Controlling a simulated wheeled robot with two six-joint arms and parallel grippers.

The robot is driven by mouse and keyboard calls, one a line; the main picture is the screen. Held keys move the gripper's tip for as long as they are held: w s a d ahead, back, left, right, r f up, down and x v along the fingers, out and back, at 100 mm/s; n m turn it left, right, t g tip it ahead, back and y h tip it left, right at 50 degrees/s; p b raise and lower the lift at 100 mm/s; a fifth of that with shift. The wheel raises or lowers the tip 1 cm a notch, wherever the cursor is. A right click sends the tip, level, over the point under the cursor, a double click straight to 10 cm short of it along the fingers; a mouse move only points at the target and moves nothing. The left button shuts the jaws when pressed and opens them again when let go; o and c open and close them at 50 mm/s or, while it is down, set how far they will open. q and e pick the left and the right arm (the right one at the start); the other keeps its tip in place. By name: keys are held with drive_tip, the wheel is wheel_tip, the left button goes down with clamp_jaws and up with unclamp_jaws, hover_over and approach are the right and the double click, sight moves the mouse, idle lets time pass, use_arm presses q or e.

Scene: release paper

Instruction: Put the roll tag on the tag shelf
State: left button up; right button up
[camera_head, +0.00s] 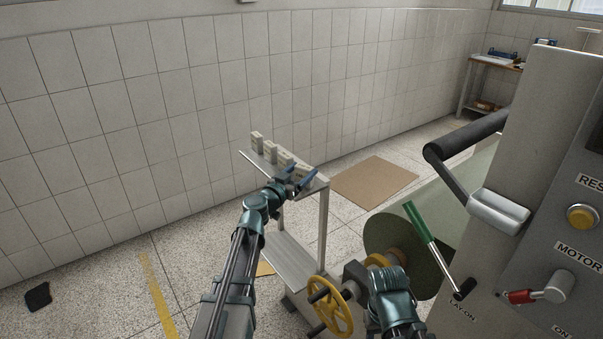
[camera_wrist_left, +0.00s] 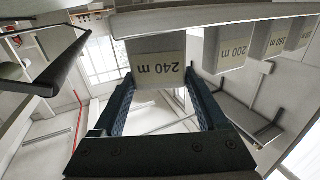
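My left gripper (camera_head: 302,180) is at that end of the shelf. Its two blue fingers (camera_wrist_left: 160,90) lie along both sides of the tag, with no clear gap, so it looks shut on it. My right arm (camera_head: 393,305) is low by the yellow handwheel; its fingertips cannot be made out.
Other tags (camera_head: 270,152) stand in a row along the shelf; one reads "200 m" (camera_wrist_left: 233,52). The machine (camera_head: 540,120), with a roller, green-handled lever (camera_head: 420,222) and yellow handwheel (camera_head: 331,306), fills the right. A brown board (camera_head: 375,182) lies on the floor behind.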

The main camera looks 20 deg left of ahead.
use_arm(q)
drive_tip(key=o, duration=0.3)
drive_tip(key=shift+o, duration=0.2)
drive_tip(key=shift+r, duration=0.2)
drive_tip(key=v, duration=1.2)
drive_tip(key=shift+f, duration=0.1)
